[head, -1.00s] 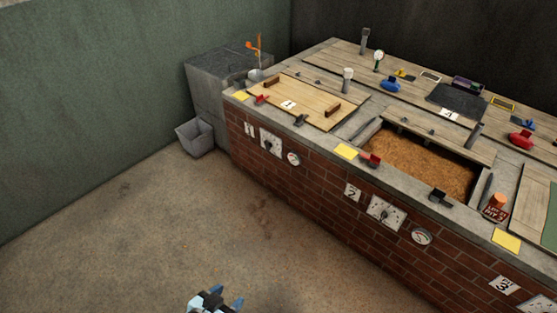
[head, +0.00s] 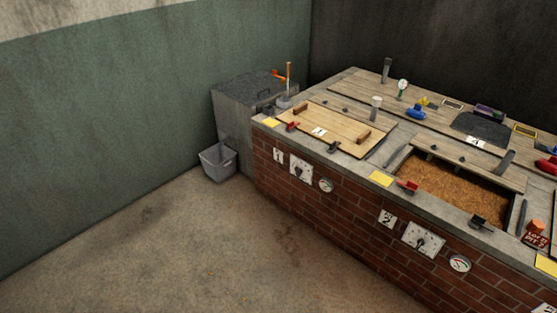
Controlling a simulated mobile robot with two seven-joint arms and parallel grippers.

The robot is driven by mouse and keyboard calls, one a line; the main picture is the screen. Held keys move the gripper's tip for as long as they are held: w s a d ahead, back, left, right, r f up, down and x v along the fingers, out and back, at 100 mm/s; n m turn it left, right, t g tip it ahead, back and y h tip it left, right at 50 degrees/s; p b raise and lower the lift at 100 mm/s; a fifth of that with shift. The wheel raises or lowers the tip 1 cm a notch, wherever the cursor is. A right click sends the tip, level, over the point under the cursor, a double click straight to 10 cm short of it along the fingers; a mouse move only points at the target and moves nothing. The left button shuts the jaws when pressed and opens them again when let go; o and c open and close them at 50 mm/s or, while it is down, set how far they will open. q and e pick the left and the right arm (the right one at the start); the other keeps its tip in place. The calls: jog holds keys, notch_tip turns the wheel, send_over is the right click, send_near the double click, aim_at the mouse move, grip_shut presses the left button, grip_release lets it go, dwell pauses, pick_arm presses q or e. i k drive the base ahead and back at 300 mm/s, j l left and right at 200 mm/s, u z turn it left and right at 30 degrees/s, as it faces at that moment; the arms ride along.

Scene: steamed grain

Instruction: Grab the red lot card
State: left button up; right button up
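The red lot card (head: 535,240) stands at the right edge of the head view, on the stone rim of the brick counter (head: 452,213). It is a small dark red piece with pale lettering; the lettering seems to read "LOT" and "PIT 2" but is small. An orange cylinder (head: 538,226) shows right at its top; I cannot tell whether they touch. Neither of my grippers is in view.
An open pit of brown grain (head: 450,184) lies left of the card. A wooden lid (head: 340,128) covers the pit numbered 1. Yellow notes, red and black clips lie along the rim. A grey bin (head: 219,163) stands on the floor. The floor in front is clear.

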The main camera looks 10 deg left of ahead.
aim_at(531, 239)
jog(key=z, duration=1.45)
jog(key=i+j, duration=0.25)
jog(key=i, duration=0.2)
jog(key=i+j+u, duration=0.1)
jog(key=i+j, duration=0.15)
jog(key=i, duration=0.15)
jog(key=i+j+u, duration=0.1)
jog(key=i, duration=0.35)
jog(key=i+j, duration=0.3)
jog(key=i, duration=0.15)
jog(key=i+j+u, duration=0.1)
jog(key=i, duration=0.35)
jog(key=j, duration=0.1)
